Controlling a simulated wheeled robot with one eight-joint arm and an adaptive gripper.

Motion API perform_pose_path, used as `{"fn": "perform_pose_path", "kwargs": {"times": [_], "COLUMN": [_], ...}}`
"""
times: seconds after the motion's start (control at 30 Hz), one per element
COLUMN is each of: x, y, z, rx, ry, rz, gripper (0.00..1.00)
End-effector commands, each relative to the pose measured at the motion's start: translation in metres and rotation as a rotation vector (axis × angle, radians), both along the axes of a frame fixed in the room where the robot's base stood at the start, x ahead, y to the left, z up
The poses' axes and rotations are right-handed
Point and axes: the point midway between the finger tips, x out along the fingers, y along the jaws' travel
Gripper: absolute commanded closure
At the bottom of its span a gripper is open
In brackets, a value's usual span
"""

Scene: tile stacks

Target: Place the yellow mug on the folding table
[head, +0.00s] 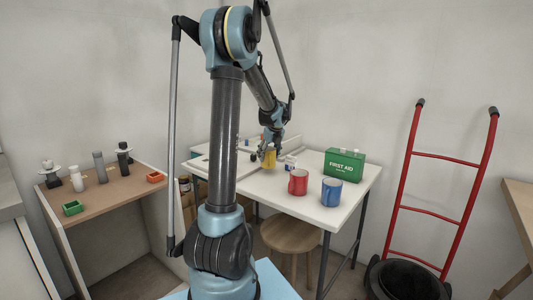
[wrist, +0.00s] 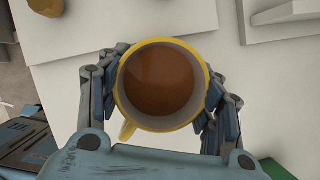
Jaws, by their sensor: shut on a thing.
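The yellow mug (wrist: 160,84) is between the fingers of my gripper (wrist: 158,95) in the wrist view. It holds a brown liquid, and its handle points toward the lower left. In the head view, my gripper (head: 270,145) holds the yellow mug (head: 269,160) upright over the white folding table (head: 313,211), near its back left part. The gripper is shut on the mug. I cannot tell whether the mug's base touches the tabletop.
A red mug (head: 298,182), a blue mug (head: 332,191) and a green first aid box (head: 344,164) stand on the table's right part. A wooden stool (head: 290,236) is below. A red hand truck (head: 442,208) leans at right. A brown-topped stand (head: 105,192) is at left.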

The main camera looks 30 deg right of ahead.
Motion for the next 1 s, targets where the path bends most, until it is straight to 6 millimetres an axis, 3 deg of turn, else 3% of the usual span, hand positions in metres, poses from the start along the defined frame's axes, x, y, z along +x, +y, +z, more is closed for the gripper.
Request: {"fn": "perform_pose_path", "kwargs": {"times": [0.3, 0.67, 0.7, 0.73, 0.77, 1.0], "x": [0.0, 0.0, 0.0, 0.0, 0.0, 0.0], "y": [0.0, 0.0, 0.0, 0.0, 0.0, 0.001], "z": [-0.032, -0.035, -0.035, -0.035, -0.035, -0.035], "rx": [0.0, 0.0, 0.0, 0.0, 0.0, 0.0], "ry": [-0.001, 0.0, 0.0, 0.0, 0.0, 0.0], "rz": [0.0, 0.0, 0.001, 0.001, 0.001, 0.001], "gripper": [0.88, 0.88, 0.31, 0.25, 0.2, 0.2]}}
